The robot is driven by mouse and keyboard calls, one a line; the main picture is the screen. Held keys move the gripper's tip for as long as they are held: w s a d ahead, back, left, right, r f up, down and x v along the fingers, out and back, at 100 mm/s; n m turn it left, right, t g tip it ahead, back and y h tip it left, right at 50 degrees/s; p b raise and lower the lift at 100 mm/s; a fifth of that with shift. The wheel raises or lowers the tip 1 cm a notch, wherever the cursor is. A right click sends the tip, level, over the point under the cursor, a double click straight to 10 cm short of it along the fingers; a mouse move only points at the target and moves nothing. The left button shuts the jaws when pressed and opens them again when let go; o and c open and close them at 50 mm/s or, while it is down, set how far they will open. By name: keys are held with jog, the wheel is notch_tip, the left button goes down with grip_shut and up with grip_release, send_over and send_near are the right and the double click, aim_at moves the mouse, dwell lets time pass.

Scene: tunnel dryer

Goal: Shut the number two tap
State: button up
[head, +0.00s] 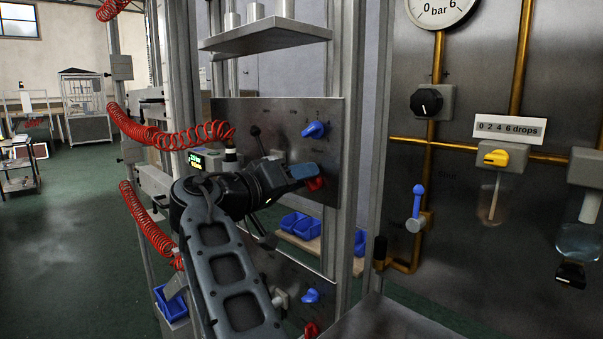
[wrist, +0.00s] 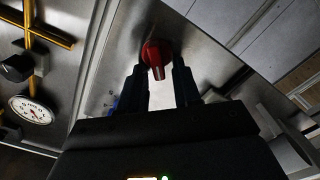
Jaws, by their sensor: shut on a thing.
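A red tap (head: 316,184) sits on the upper steel panel (head: 235,108), partly hidden behind my gripper (head: 308,172). In the wrist view the red tap (wrist: 156,52) stands between the two dark fingers of my gripper (wrist: 161,74), which is shut on it. A blue tap (head: 314,129) is just above it on the same panel. A lower panel (head: 270,275) carries another blue tap (head: 311,296) and another red tap (head: 311,330) cut by the bottom edge. I cannot read any number by the taps.
Red coiled hoses (head: 175,138) hang left of my arm. A metal upright (head: 350,130) stands close right of the panel. Further right, another panel has a black knob (head: 427,102), a blue lever valve (head: 417,205) and a gauge (head: 440,8). Blue bins (head: 298,225) stand behind the panels.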

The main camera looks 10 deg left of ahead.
jog(key=shift+w+a+f+n+p, duration=0.15)
jog(key=shift+n+p, duration=0.65)
jog(key=shift+n, duration=0.85)
jog(key=shift+s+a+f+n+p, duration=0.1)
jog(key=shift+f+n+p, duration=0.15)
jog(key=shift+n+p, duration=1)
jog(key=shift+w+a+f+n+p, duration=0.15)
jog(key=shift+n+p, duration=0.25)
jog(key=shift+n, duration=1.6)
jog(key=shift+d+f, duration=0.1)
jog(key=o, duration=0.7)
jog(key=shift+b+v, duration=0.7)
jog(key=shift+v, duration=3.2)
jog(key=shift+f, duration=0.1)
